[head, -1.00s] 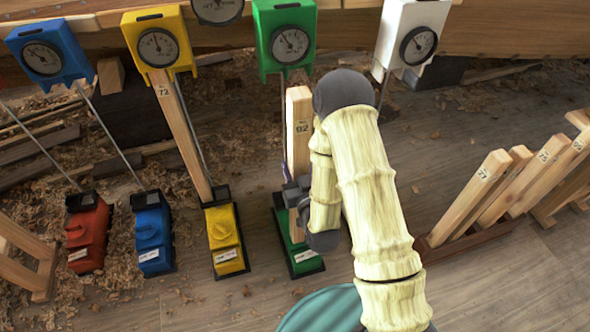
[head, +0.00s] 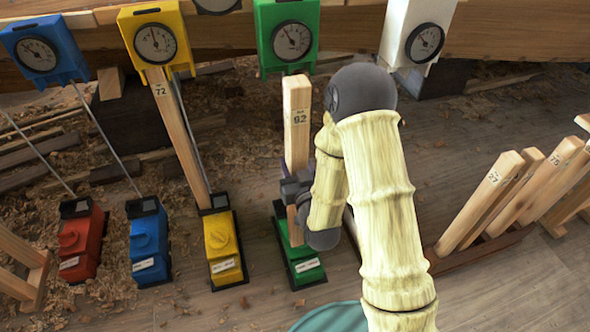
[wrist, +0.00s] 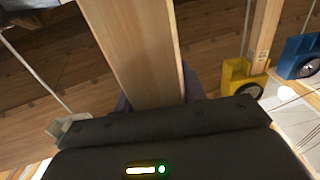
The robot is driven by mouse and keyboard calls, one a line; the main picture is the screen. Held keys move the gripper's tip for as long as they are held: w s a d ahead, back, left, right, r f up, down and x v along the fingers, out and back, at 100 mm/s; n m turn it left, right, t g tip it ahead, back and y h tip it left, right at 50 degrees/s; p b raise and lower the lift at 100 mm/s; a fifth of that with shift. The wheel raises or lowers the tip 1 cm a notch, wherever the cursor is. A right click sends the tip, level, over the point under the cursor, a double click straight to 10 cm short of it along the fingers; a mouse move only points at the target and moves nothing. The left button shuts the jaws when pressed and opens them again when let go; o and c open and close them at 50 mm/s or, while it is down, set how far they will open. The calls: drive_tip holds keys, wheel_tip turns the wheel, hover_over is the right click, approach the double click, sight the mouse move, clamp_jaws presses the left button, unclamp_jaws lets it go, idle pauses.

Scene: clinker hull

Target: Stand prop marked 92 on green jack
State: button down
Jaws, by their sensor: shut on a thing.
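The prop marked 92 (head: 297,118) is a pale wooden post, upright with a slight lean, in front of the green gauge head (head: 288,36). My gripper (head: 293,190) is shut on its lower part. The green jack (head: 304,268) stands on the floor under the prop. The prop's foot appears over the jack, but my gripper and wrist partly hide it, so I cannot tell whether it touches. In the wrist view the prop (wrist: 135,50) rises from behind the dark gripper body.
The yellow jack (head: 222,245) bears a prop marked 72 (head: 176,135). Blue (head: 149,240) and red (head: 82,238) jacks stand further left. Several props (head: 480,202) lean in a rack (head: 482,248) at right. A white gauge head (head: 418,32) hangs at upper right.

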drive_tip(key=shift+w, duration=0.1)
drive_tip(key=w+a+f+b, duration=0.1)
drive_tip(key=w+a+f, duration=0.1)
drive_tip(key=w, duration=0.7)
drive_tip(key=w+a+f+b, duration=0.1)
drive_tip(key=w+a+f, duration=0.2)
drive_tip(key=w, duration=0.6)
drive_tip(key=shift+w+a+f, duration=0.2)
drive_tip(key=shift+f, duration=0.5)
idle(2.4)
drive_tip(key=shift+f+b, duration=0.4)
drive_tip(key=shift+b, duration=0.15)
idle(0.5)
drive_tip(key=shift+w, duration=0.1)
idle(0.6)
